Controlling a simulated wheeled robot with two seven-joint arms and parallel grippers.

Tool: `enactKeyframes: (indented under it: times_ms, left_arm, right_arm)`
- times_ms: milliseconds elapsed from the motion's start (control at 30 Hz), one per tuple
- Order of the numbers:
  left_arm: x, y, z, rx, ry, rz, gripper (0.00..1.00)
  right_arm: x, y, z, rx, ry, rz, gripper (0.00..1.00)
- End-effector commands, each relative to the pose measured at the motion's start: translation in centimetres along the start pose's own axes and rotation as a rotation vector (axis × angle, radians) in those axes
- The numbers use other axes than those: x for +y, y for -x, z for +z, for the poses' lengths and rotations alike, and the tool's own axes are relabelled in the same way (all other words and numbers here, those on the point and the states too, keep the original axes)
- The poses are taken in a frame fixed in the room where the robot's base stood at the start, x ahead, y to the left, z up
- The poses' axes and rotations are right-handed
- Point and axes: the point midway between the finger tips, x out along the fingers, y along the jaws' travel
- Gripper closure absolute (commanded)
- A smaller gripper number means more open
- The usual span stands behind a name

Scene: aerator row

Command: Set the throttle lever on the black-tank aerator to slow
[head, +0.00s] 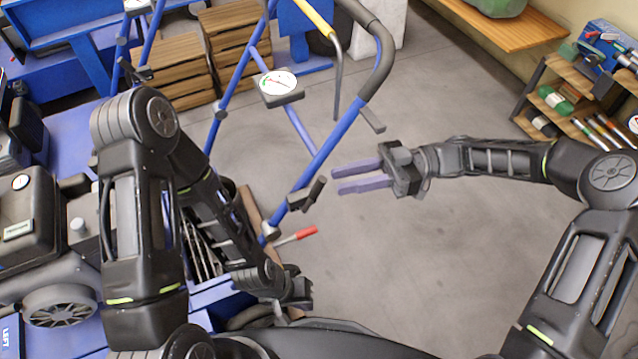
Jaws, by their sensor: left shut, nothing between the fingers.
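An aerator with a black tank (28,205) and engine stands at the left on a blue frame. A blue handle frame (343,127) rises in the middle. A short black lever (314,191) sits on a clamp low on this tube; I cannot tell whether it is the throttle lever or what it is set to. A red-tipped lever (298,236) sticks out lower down. My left gripper (298,293) is shut and empty below the red-tipped lever, its fingers mostly hidden. My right gripper (357,178) is open and empty, right of the black lever and apart from it.
A round gauge (278,84) is mounted on the handle frame. Wooden crates (235,40) and another blue machine (60,50) stand behind. A shelf (565,105) with tools is at the right. The grey floor (430,260) is clear.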

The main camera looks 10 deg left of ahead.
Motion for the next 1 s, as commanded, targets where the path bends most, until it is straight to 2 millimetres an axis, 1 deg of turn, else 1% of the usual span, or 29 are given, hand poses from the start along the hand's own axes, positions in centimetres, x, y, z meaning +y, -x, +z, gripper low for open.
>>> enactKeyframes:
  times_ms: [100,300,433,567,767,1000]
  left_arm:
    - [-0.1,-0.3,0.0,0.000,0.000,0.000,1.00]
    - [-0.2,-0.5,0.0,0.000,0.001,0.000,1.00]
    - [-0.2,-0.5,0.0,0.000,0.001,0.000,1.00]
    - [-0.2,-0.5,0.0,0.000,0.001,0.000,1.00]
    - [-0.2,-0.5,0.0,0.000,0.001,0.000,1.00]
    - [-0.2,-0.5,0.0,0.000,0.001,0.000,1.00]
  right_arm:
    - [-0.1,-1.7,0.1,-0.004,0.001,-0.005,0.73]
    - [0.0,-4.4,0.0,-0.002,0.001,-0.002,0.73]
    - [0.0,-5.6,0.0,-0.001,0.000,0.001,0.73]
    - [0.0,-6.0,0.0,-0.002,0.001,0.002,0.73]
    - [0.0,-6.0,0.0,-0.002,0.001,0.003,0.73]
    - [0.0,-6.0,0.0,-0.002,0.001,0.003,0.92]
